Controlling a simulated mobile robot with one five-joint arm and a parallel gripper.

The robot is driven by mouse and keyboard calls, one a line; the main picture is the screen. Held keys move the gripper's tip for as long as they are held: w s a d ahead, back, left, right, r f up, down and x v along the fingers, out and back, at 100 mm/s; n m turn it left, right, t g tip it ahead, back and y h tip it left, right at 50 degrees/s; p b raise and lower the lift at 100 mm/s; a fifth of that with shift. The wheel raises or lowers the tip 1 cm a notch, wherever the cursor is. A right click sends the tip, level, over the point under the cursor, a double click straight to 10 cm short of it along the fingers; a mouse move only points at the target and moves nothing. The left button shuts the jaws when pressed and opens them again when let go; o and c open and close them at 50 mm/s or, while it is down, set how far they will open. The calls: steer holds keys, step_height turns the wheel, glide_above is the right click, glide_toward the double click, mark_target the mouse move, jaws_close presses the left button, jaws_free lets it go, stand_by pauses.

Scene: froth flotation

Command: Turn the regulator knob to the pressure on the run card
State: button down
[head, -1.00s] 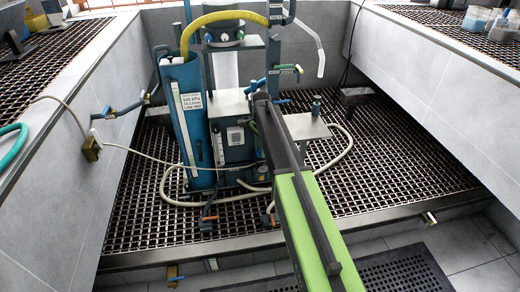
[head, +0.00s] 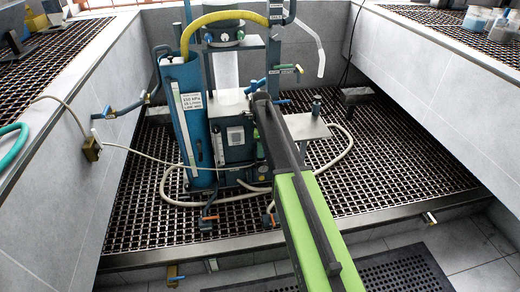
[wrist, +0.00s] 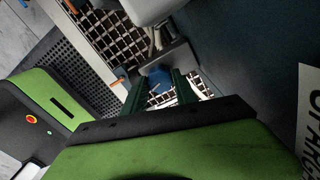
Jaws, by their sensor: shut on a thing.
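The regulator knob appears to be the blue piece (wrist: 159,77) between my fingers in the wrist view; its markings cannot be seen. My gripper (wrist: 158,88) has its two dark green fingers on either side of this blue piece and is shut on it. In the head view my green and black arm reaches to the blue flotation machine (head: 238,130) and hides the gripper and the knob. The white run card (head: 191,101) is on the blue upright column left of the machine. It shows a pressure in kPa, too small to read surely.
A pale hose (head: 172,200) loops over the dark floor grating (head: 400,165) around the machine's base. A small platform (head: 307,126) stands right of my arm. Grey walls rise on both sides. The grating at right is largely clear.

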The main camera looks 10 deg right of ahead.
stand_by(0.5)
steer(key=c, duration=1)
jaws_free()
steer(key=shift+o, duration=0.2)
